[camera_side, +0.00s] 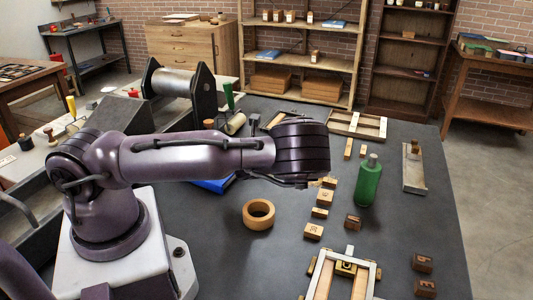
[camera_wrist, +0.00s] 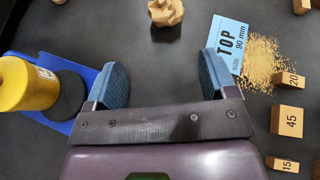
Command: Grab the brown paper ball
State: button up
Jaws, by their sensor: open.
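The brown paper ball (camera_wrist: 165,12) shows at the top centre of the wrist view, crumpled and tan, on the dark tabletop. My gripper (camera_wrist: 162,76) is open and empty, its two blue fingers apart. The ball lies beyond the fingertips, roughly in line with the gap between them, and nothing touches it. In the side view my arm reaches right across the table, and I cannot make out the fingers clearly or find the ball there.
Numbered wooden blocks (camera_wrist: 287,121) are further right. A yellow-ended roll (camera_wrist: 28,84) sits at left. A green bottle (camera_side: 368,183) and a tan ring (camera_side: 258,214) stand on the table.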

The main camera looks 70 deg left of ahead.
jog(key=shift+w+a+r+m+t, duration=0.1)
jog(key=shift+w+a+m+t, duration=0.15)
jog(key=shift+m, duration=0.3)
jog(key=shift+w+a+r+m+t, duration=0.15)
jog(key=shift+m+t, duration=0.1)
jog(key=shift+m, duration=0.3)
jog(key=shift+y, duration=0.3)
jog(key=x, duration=1.3)
jog(key=shift+d+f, duration=0.1)
jog(key=shift+d, duration=0.05)
jog(key=c, duration=1)
